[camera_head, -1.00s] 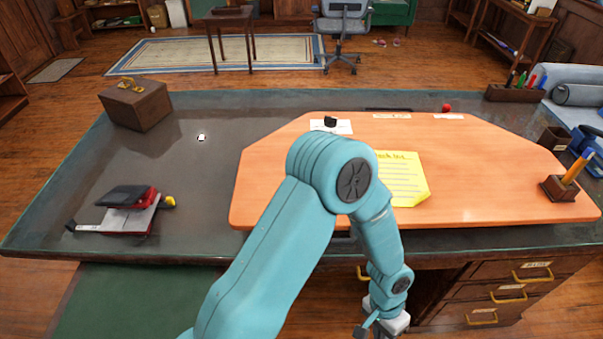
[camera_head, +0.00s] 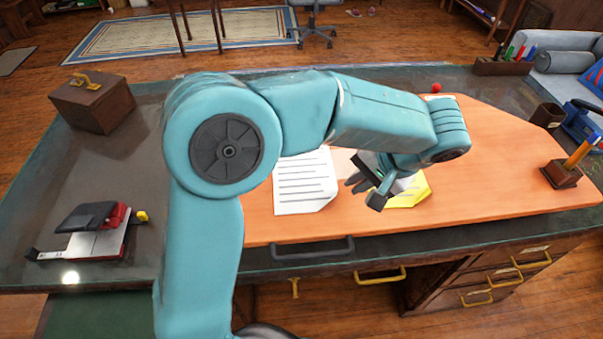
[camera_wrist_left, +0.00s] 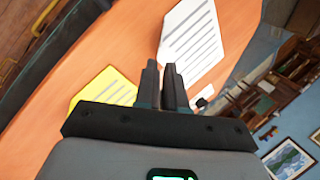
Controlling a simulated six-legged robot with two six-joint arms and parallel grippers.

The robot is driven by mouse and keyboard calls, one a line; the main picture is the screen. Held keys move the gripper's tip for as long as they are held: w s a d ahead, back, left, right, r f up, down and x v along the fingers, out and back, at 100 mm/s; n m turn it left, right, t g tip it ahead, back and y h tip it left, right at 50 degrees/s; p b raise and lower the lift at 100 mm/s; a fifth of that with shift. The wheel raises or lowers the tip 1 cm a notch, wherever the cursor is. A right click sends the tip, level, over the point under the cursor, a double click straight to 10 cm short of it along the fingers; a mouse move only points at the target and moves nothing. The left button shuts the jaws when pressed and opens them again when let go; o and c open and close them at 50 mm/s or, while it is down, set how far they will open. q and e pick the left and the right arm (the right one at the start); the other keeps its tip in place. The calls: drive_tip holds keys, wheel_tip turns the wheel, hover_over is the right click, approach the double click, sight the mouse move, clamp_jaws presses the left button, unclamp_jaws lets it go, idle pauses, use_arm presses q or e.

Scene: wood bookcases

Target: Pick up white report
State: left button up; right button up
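The white report (camera_head: 303,185) is a white sheet with grey printed lines. It lies flat on the orange desk board, partly hidden behind my left arm in the head view. It also shows in the wrist view (camera_wrist_left: 193,42), beyond the fingertips. My left gripper (camera_head: 357,185) hangs over the board between the white report and a yellow sheet (camera_head: 408,195), right of the report. In the wrist view the two fingers (camera_wrist_left: 162,70) stand close together with only a thin gap and nothing held. My right gripper does not show.
A brown box (camera_head: 92,106) and a stapler-like item (camera_head: 90,222) sit on the left of the desk. A pen holder (camera_head: 562,176) stands at the right. A dark handle (camera_head: 313,249) runs along the front edge.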

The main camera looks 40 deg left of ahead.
sight(334, 205)
use_arm(q)
drive_tip(key=x, duration=0.3)
drive_tip(key=shift+s, duration=0.25)
drive_tip(key=shift+w+a+f, duration=0.1)
drive_tip(key=shift+a+f, duration=0.15)
drive_tip(key=shift+f, duration=0.35)
drive_tip(key=x, duration=0.4)
drive_tip(key=shift+a+f, duration=0.3)
clamp_jaws()
drive_tip(key=shift+d, duration=0.1)
